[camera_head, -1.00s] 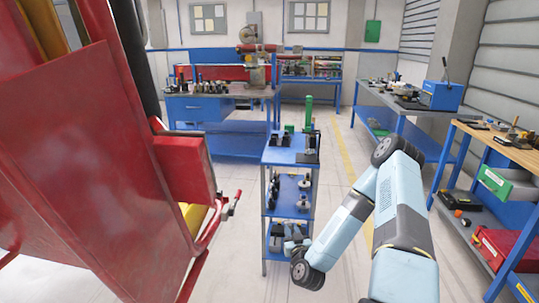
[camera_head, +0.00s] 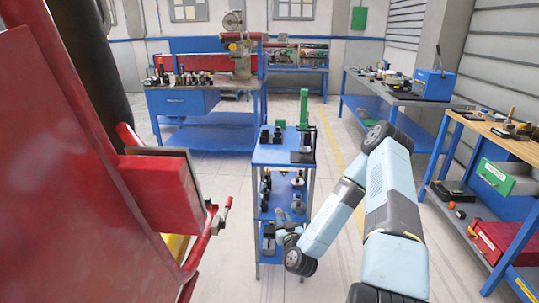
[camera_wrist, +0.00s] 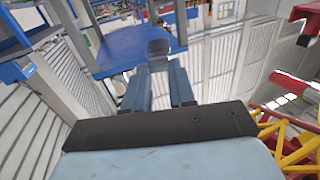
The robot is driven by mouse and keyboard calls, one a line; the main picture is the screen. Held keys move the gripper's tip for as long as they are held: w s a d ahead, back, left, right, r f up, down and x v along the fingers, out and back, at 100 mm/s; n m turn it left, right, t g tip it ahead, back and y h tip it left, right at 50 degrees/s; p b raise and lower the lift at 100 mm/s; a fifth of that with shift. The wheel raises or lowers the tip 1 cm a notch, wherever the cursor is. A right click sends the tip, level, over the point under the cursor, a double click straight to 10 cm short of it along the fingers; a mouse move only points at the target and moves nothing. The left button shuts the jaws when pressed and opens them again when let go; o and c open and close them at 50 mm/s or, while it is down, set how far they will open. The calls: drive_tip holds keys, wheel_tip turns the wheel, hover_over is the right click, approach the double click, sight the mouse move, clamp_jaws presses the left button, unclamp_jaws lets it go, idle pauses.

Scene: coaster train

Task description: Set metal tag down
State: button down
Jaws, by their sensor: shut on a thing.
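My gripper (camera_wrist: 158,68) is shut on a small grey rounded piece, which I take to be the metal tag (camera_wrist: 158,47). The piece sticks out beyond the fingertips in the wrist view. A blue surface lies behind it there, and I cannot tell how far away. In the head view my gripper (camera_head: 284,226) is small, beside the lower part of a blue shelf cart (camera_head: 268,157). The tag cannot be made out in that view.
Black parts and a green upright piece (camera_head: 304,107) stand on the cart's top. A large red machine (camera_head: 80,170) fills the left. A blue workbench (camera_head: 180,103) stands behind, and a wooden-topped bench (camera_head: 500,138) is at right. Open floor surrounds the cart.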

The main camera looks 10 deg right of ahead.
drive_tip(key=shift+a, duration=0.25)
drive_tip(key=shift+w+r, duration=0.1)
